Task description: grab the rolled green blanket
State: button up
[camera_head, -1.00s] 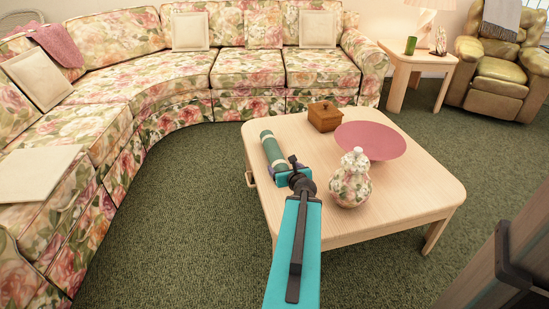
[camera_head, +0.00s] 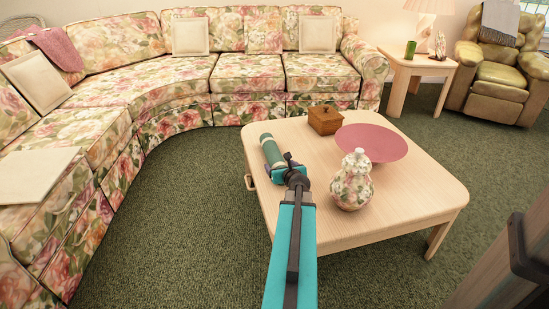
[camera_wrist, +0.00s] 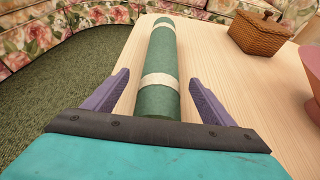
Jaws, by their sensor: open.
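The rolled green blanket (camera_head: 271,149), tied with pale bands, lies on the left side of the wooden coffee table (camera_head: 420,200). In the wrist view the rolled green blanket (camera_wrist: 158,75) runs lengthwise away from me, its near end between the two purple fingers. My gripper (camera_wrist: 158,92) is open, with one finger on each side of the roll and visible gaps between. In the head view my gripper (camera_head: 283,166) is at the near end of the roll, partly hidden by my wrist. The underside of the roll is hidden.
A brown box (camera_head: 325,121) stands just right of the roll's far end. A pink bowl (camera_head: 385,145) and a floral jar (camera_head: 351,184) are farther right on the table. The floral sofa (camera_head: 180,80) curves around the back and left, with green carpet between.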

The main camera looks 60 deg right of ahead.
aim_at(274, 156)
jog(key=shift+f, duration=0.1)
jog(key=shift+w+d+f+b, duration=0.35)
jog(key=shift+w+d+b, duration=0.05)
jog(key=shift+b, duration=0.05)
jog(key=shift+b+x, duration=0.8)
jog(key=shift+x, duration=1.1)
jog(key=shift+c, duration=0.3)
jog(key=c, duration=1.3)
jog(key=shift+r, duration=0.25)
